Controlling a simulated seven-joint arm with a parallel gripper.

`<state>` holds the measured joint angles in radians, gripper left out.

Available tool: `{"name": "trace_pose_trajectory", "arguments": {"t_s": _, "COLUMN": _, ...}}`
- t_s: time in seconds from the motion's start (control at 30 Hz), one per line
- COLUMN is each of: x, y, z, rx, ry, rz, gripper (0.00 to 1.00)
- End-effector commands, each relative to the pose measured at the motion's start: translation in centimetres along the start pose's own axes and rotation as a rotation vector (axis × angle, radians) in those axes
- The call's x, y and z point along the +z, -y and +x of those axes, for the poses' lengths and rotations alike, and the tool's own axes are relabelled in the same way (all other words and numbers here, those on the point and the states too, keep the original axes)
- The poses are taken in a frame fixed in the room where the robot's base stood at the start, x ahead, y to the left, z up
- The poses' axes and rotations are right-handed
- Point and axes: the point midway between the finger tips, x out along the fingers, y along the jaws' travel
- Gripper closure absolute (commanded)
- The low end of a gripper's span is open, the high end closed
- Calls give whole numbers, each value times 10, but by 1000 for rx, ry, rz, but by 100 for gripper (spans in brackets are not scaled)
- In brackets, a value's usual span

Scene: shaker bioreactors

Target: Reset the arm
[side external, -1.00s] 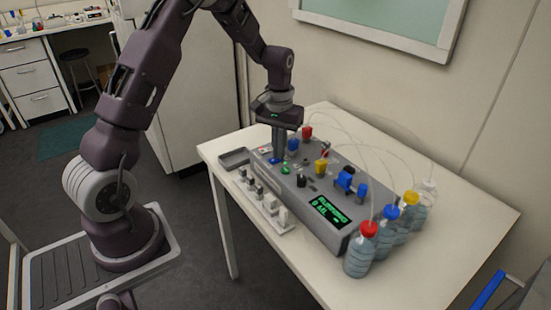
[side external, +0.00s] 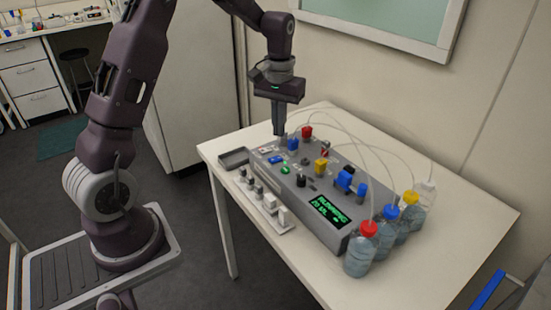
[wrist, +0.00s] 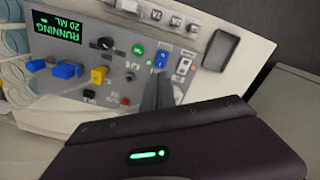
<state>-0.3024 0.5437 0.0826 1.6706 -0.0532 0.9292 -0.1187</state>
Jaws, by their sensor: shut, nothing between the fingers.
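My gripper (side external: 279,129) is shut and empty, pointing down above the far left part of the grey control box (side external: 325,217). In the side view its tips appear above the panel, apart from it. In the wrist view the shut fingers (wrist: 157,88) lie over the panel near a blue switch (wrist: 161,58) and a lit green button (wrist: 138,49). The box's display (side external: 333,212) glows green; in the wrist view the display (wrist: 52,60) reads "RUNNING 20 ML".
Bottles with red (side external: 369,228), blue and yellow caps stand at the table's right, with thin tubes arching to the box. A rack of small labelled pieces (side external: 268,203) lies in front. A dark tray (side external: 234,157) sits at the left.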

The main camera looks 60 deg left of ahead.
Motion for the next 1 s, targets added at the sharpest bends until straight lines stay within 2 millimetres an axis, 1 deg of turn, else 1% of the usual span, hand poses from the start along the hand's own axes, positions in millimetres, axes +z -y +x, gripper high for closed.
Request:
{"name": "trace_pose_trajectory", "arguments": {"t_s": 0.07, "x": 4, "y": -2, "z": -6, "rx": 3, "ry": -8, "rz": 8, "gripper": 100}}
{"name": "trace_pose_trajectory", "arguments": {"t_s": 0.13, "x": 18, "y": -8, "z": -27, "rx": 13, "ry": -37, "rz": 37, "gripper": 100}}
{"name": "trace_pose_trajectory", "arguments": {"t_s": 0.17, "x": 28, "y": -13, "z": -40, "rx": 20, "ry": -58, "rz": 57, "gripper": 100}}
{"name": "trace_pose_trajectory", "arguments": {"t_s": 0.2, "x": 46, "y": -18, "z": -60, "rx": 31, "ry": -91, "rz": 90, "gripper": 100}}
{"name": "trace_pose_trajectory", "arguments": {"t_s": 0.27, "x": 81, "y": -25, "z": -90, "rx": 49, "ry": -146, "rz": 152, "gripper": 100}}
{"name": "trace_pose_trajectory", "arguments": {"t_s": 0.3, "x": 107, "y": -27, "z": -107, "rx": 61, "ry": -184, "rz": 193, "gripper": 100}}
{"name": "trace_pose_trajectory", "arguments": {"t_s": 0.37, "x": 148, "y": -28, "z": -126, "rx": 78, "ry": -243, "rz": 260, "gripper": 100}}
{"name": "trace_pose_trajectory", "arguments": {"t_s": 0.4, "x": 175, "y": -26, "z": -134, "rx": 88, "ry": -282, "rz": 304, "gripper": 100}}
{"name": "trace_pose_trajectory", "arguments": {"t_s": 0.43, "x": 194, "y": -24, "z": -138, "rx": 95, "ry": -312, "rz": 336, "gripper": 100}}
{"name": "trace_pose_trajectory", "arguments": {"t_s": 0.5, "x": 232, "y": -17, "z": -140, "rx": 108, "ry": -372, "rz": 401, "gripper": 100}}
{"name": "trace_pose_trajectory", "arguments": {"t_s": 0.6, "x": 270, "y": -8, "z": -134, "rx": 122, "ry": -436, "rz": 469, "gripper": 100}}
{"name": "trace_pose_trajectory", "arguments": {"t_s": 0.7, "x": 289, "y": -2, "z": -128, "rx": 128, "ry": -471, "rz": 505, "gripper": 100}}
{"name": "trace_pose_trajectory", "arguments": {"t_s": 0.73, "x": 291, "y": -1, "z": -127, "rx": 129, "ry": -476, "rz": 510, "gripper": 100}}
{"name": "trace_pose_trajectory", "arguments": {"t_s": 0.8, "x": 294, "y": 0, "z": -125, "rx": 129, "ry": -480, "rz": 516, "gripper": 100}}
{"name": "trace_pose_trajectory", "arguments": {"t_s": 1.0, "x": 294, "y": 0, "z": -125, "rx": 129, "ry": -480, "rz": 515, "gripper": 100}}
